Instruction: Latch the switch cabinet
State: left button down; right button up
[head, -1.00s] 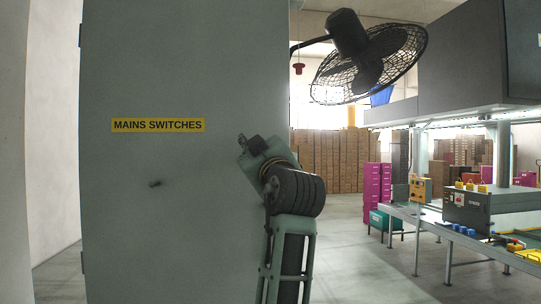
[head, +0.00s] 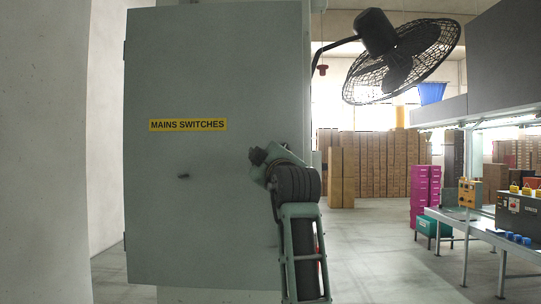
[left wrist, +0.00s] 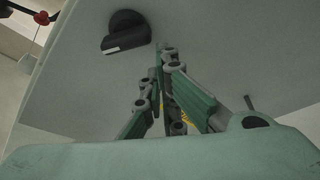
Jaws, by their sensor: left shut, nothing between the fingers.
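The switch cabinet's grey-green door (head: 215,85) carries a yellow MAINS SWITCHES label (head: 188,125) and a small dark stub (head: 183,176). The door lies over the cabinet front; I cannot tell whether it is fully flush. In the left wrist view a black turn handle with a pale mark (left wrist: 125,32) sits on the door face, near the door's edge. My left gripper (left wrist: 163,55) is shut and empty, its fingertips below and right of the handle, apparently apart from it. In the head view my left arm hides the handle and fingers. My right gripper is not in view.
A black fan (head: 400,55) hangs at upper right. A bench (head: 450,217) with control boxes stands at right, with magenta crates (head: 420,195) behind it. Stacked cartons (head: 385,165) line the back. The floor (head: 375,250) between cabinet and bench is clear. A pale wall is at left.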

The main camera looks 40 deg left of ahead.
pick_arm(q)
jog(key=shift+f, duration=0.2)
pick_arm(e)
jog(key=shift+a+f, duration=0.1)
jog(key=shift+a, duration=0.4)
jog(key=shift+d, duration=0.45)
pick_arm(q)
jog(key=shift+a+r, duration=0.1)
dwell(0.3)
